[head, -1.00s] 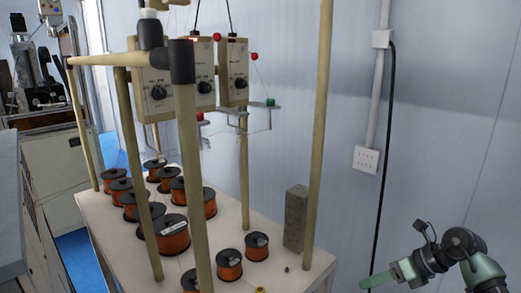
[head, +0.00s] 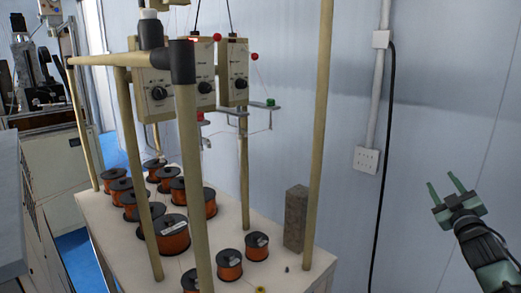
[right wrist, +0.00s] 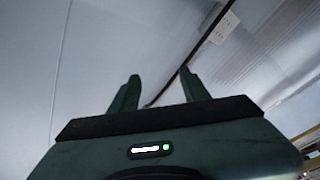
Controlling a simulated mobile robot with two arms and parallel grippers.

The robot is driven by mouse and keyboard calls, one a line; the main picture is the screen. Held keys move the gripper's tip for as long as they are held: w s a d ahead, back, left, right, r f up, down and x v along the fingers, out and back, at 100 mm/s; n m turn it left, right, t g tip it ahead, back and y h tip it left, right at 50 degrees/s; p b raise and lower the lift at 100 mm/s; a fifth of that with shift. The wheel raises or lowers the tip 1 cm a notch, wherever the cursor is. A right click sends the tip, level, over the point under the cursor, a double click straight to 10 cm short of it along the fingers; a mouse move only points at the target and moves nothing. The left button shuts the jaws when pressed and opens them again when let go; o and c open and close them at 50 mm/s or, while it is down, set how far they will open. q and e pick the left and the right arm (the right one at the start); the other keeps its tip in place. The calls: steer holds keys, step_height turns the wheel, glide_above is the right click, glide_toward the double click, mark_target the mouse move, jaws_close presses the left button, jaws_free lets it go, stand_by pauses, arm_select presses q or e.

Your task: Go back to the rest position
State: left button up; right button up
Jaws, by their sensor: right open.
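My right gripper (head: 444,189) is at the right of the head view, raised in front of the bare wall and pointing up. Its two green fingers stand apart with nothing between them. In the right wrist view the same open fingers (right wrist: 157,92) show against the wall, touching nothing. My left gripper is in neither view.
A table (head: 230,222) with several copper wire spools (head: 172,237) and a grey block (head: 296,218) stands left of my right gripper. A pole frame (head: 318,120) carries control boxes (head: 202,85). A black cable (head: 384,150) and a socket box (head: 366,160) are on the wall.

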steer(key=s+a+f+m+g, duration=0.1)
steer(key=s+a+f+g, duration=0.15)
steer(key=f, duration=1.05)
steer(key=s+a+f+m+g, duration=0.1)
steer(key=s+f+g, duration=0.15)
steer(key=f, duration=1.05)
steer(key=s+a+f+m+g, duration=0.15)
steer(key=s+f, duration=0.25)
steer(key=f, duration=1)
steer(key=s+a+f+g+y, duration=0.1)
steer(key=s+a+f+g, duration=0.1)
steer(key=s+f, duration=0.4)
steer(key=s+a+f+g, duration=0.25)
steer(key=s+f, duration=0.25)
steer(key=f, duration=0.4)
steer(key=s+a+f+g+y, duration=0.15)
steer(key=s+a+f, duration=0.35)
steer(key=s+f, duration=0.55)
steer(key=s+a+f+g, duration=0.3)
steer(key=s+a+f, duration=0.3)
steer(key=s, duration=0.8)
steer(key=s+a+f+g+p, duration=0.1)
steer(key=s+a, duration=0.2)
steer(key=s, duration=0.7)
steer(key=s+a+f+g+y+p, duration=0.1)
steer(key=s+a, duration=0.3)
steer(key=s, duration=0.6)
steer(key=shift+s+f+g, duration=0.35)
steer(key=shift+f+g, duration=0.3)
steer(key=shift+f, duration=0.05)
